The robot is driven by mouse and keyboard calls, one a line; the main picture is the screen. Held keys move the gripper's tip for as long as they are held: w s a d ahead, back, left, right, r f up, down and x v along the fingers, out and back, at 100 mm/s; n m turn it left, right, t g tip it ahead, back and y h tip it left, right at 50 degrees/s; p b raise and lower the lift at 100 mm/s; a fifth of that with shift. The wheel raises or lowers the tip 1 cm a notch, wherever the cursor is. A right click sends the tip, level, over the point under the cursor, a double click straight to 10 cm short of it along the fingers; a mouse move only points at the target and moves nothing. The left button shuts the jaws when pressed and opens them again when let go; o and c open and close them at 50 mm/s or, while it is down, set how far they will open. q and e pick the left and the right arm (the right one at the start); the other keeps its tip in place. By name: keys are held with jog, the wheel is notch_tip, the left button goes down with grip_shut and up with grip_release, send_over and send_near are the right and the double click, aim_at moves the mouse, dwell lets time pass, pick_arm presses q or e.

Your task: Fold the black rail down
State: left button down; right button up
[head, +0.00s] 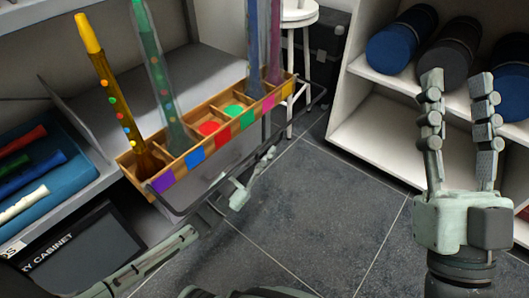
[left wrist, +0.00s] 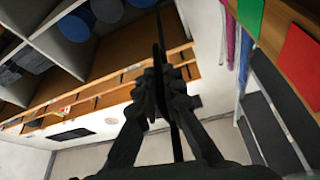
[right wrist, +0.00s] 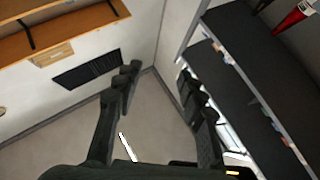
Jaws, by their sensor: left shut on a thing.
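The black rail (head: 318,103) is a thin dark bar that runs along the front of a wooden compartment box, a little out from it and below its top edge. My left gripper (head: 268,157) is in front of the box at the rail. In the left wrist view the fingers (left wrist: 165,90) are shut on a thin dark bar, the rail (left wrist: 159,35). The fingers hide part of it. My right gripper (head: 457,80) is raised at the right, open and empty, well away from the rail. Its spread fingers also show in the right wrist view (right wrist: 157,78).
The wooden box (head: 220,142) has coloured squares and holds a yellow recorder (head: 103,75), a green recorder (head: 160,75) and purple ones. A blue tray (head: 60,190) is at left. A white stool (head: 298,16) stands behind. A shelf with dark rolls (head: 402,38) is at right. The floor between is clear.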

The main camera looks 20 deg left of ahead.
aim_at(266, 144)
pick_arm(q)
jog(key=r+n+y+p, duration=0.1)
jog(key=n, duration=0.1)
jog(key=r+n+y+p, duration=0.1)
jog(key=p, duration=0.1)
jog(key=r+n+t+p, duration=0.1)
jog(key=r+n, duration=0.1)
jog(key=shift+s+d+n+y, duration=0.15)
jog(key=shift+d+n+y, duration=0.15)
jog(key=shift+y, duration=0.1)
pick_arm(e)
jog(key=w+d+f+g+h, duration=0.1)
jog(key=w+f+g+h, duration=0.1)
jog(key=f+g, duration=0.2)
jog(key=w+d+f+g+h, duration=0.1)
jog(key=f+g, duration=0.4)
jog(key=f, duration=0.6)
jog(key=shift+w+d+f+h, duration=0.15)
jog(key=shift+w+h, duration=0.3)
jog(key=shift+h, duration=0.25)
pick_arm(q)
jog(key=c, duration=1.6)
grip_release()
jog(key=shift+c, duration=0.2)
jog(key=v, duration=1.2)
jog(key=shift+f, duration=0.1)
